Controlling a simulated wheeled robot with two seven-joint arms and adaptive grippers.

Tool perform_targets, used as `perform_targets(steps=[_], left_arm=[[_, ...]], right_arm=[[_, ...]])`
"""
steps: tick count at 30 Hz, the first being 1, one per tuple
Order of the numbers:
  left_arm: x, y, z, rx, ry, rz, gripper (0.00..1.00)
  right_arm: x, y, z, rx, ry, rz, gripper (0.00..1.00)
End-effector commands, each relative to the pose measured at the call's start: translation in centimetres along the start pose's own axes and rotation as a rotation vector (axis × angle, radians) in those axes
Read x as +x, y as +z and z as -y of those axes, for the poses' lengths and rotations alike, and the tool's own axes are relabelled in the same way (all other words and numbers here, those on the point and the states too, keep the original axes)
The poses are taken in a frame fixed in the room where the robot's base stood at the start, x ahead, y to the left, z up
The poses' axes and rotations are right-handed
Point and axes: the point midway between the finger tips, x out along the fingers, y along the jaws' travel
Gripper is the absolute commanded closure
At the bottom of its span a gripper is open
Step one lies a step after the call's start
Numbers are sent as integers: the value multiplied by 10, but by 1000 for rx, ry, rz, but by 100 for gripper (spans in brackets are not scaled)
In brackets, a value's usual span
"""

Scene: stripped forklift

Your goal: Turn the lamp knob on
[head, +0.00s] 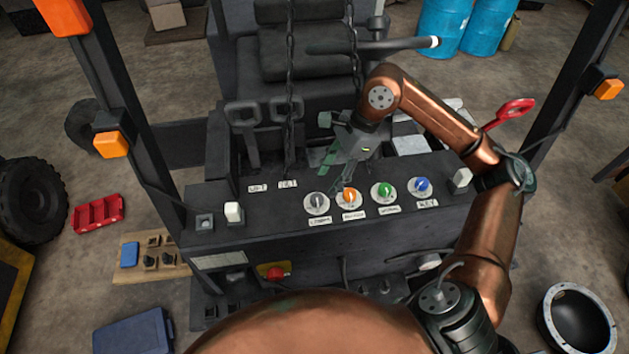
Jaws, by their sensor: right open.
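A row of round knobs sits on the dark control panel (250,222): a grey knob (316,203), an orange knob (349,197), a green knob (384,191) and a blue knob (421,186). Each has a white label below it, too small to read surely, so I cannot tell which one is the lamp knob. My right gripper (336,172) is open and empty, with its fingers pointing down and left, just behind and above the grey and orange knobs. It appears apart from them. My left gripper is not in view.
Levers (245,120) and hanging chains (290,100) are behind the panel. A red emergency button (275,273) is on the front. Dark posts flank the panel.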

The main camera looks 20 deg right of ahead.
Motion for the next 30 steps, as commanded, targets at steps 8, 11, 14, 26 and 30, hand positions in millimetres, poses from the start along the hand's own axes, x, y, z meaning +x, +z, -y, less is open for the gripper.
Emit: perform_targets(steps=[8,11,14,26,30], left_arm=[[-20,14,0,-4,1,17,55],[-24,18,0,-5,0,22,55],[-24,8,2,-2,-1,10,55],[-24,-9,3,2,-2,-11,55],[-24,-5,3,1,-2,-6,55]], right_arm=[[46,3,11,-1,12,2,55],[58,3,12,0,11,1,55],[64,2,12,1,10,1,55],[67,1,12,1,8,0,62],[67,1,12,1,8,0,72]])
